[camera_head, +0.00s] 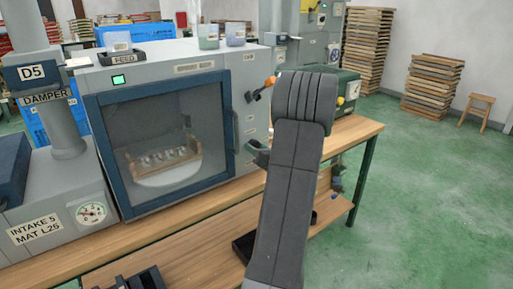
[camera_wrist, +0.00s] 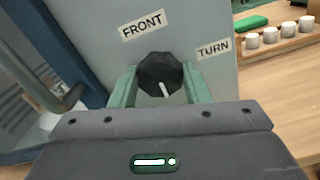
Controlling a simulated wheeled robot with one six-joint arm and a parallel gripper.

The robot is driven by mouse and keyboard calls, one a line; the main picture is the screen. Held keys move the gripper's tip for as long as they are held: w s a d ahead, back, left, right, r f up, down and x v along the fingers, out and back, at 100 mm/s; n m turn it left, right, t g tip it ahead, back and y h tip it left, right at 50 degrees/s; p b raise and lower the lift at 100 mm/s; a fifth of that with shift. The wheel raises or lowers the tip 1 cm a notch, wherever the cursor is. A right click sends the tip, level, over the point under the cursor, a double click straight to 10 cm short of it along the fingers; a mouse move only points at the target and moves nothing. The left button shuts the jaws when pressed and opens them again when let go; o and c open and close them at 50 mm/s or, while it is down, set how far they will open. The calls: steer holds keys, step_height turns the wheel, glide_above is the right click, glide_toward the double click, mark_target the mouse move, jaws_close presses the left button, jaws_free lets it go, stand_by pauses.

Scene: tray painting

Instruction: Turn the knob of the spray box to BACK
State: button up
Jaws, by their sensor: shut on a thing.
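The spray box (camera_head: 245,120) is a grey cabinet with a blue-framed glass door, on a wooden bench. Its black faceted knob (camera_wrist: 160,72) is on the side panel, in the wrist view. The knob's white mark points down and slightly right in that view, away from the FRONT label (camera_wrist: 142,25) above it. A TURN label (camera_wrist: 213,46) is to the right. No BACK label is visible. My gripper (camera_wrist: 160,85) is shut on the knob, one green finger on each side. In the head view my gripper (camera_head: 258,154) is at the box's right side, and the knob is hidden.
Inside the box, a wooden rack of white cups (camera_head: 160,158) sits on a round white plate. An orange-tipped fitting (camera_head: 262,90) sticks out from the box's side above my gripper. A green machine (camera_head: 348,88) stands on the bench behind.

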steer(key=shift+f, duration=0.1)
steer(key=o, duration=1)
steer(key=v, duration=1.3)
steer(key=shift+s+d+b, duration=0.25)
steer(key=shift+s+b, duration=0.05)
steer(key=shift+s, duration=0.05)
steer(key=x, duration=1.4)
steer(key=shift+p, duration=0.3)
steer(key=shift+s+d, duration=0.1)
